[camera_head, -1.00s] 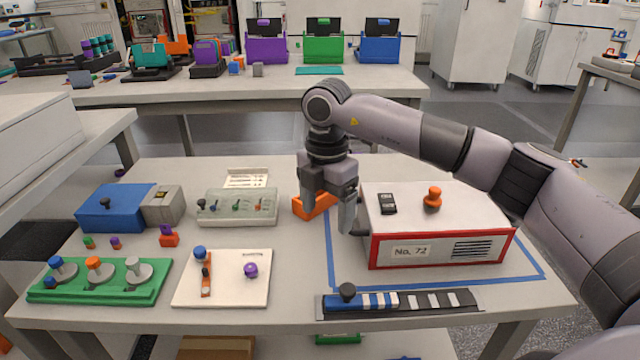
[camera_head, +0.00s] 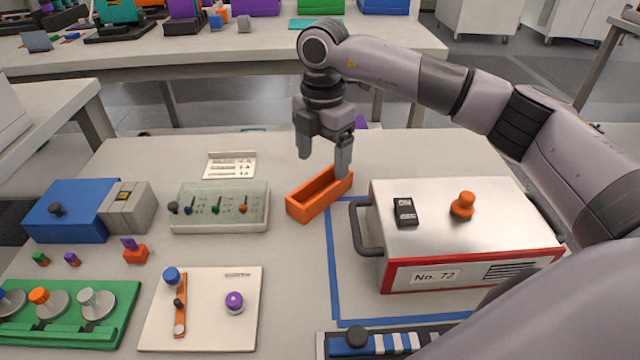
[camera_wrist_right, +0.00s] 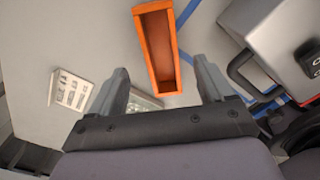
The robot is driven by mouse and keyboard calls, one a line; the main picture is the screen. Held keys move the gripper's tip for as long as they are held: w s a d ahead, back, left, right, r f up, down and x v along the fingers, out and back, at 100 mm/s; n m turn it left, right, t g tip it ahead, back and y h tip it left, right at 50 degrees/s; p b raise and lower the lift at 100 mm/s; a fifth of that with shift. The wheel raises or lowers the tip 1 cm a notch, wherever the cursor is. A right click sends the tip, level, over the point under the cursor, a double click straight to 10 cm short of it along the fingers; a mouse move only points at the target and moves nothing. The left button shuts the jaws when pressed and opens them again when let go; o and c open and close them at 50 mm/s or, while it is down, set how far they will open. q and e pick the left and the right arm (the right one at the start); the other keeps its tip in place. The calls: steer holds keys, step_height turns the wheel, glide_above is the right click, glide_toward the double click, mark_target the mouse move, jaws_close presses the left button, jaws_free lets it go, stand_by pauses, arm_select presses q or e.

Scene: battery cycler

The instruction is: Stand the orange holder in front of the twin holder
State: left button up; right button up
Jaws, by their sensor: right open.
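An orange open-topped trough (camera_head: 320,195), which I take to be the orange holder, stands empty on the table beside the corner of the blue tape. My right gripper (camera_head: 323,166) is open and empty, pointing down over the far end of the trough. In the right wrist view the trough (camera_wrist_right: 158,50) lies ahead of the open fingers, apart from them. I cannot tell which thing is the twin holder. My left gripper is not in view.
A white box with a red front frame (camera_head: 455,225) and black handle stands close on the right. A clear case (camera_head: 222,222) and a white card (camera_head: 230,163) lie to the left. A green tray (camera_head: 115,325) and white board (camera_head: 210,335) are nearer. Bare table lies before the trough.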

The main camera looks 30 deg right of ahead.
mark_target(323, 182)
step_height(323, 182, down, 7)
steer(key=shift+s+r, duration=0.1)
steer(key=shift+r, duration=0.05)
steer(key=shift+r, duration=0.1)
steer(key=c, duration=1.2)
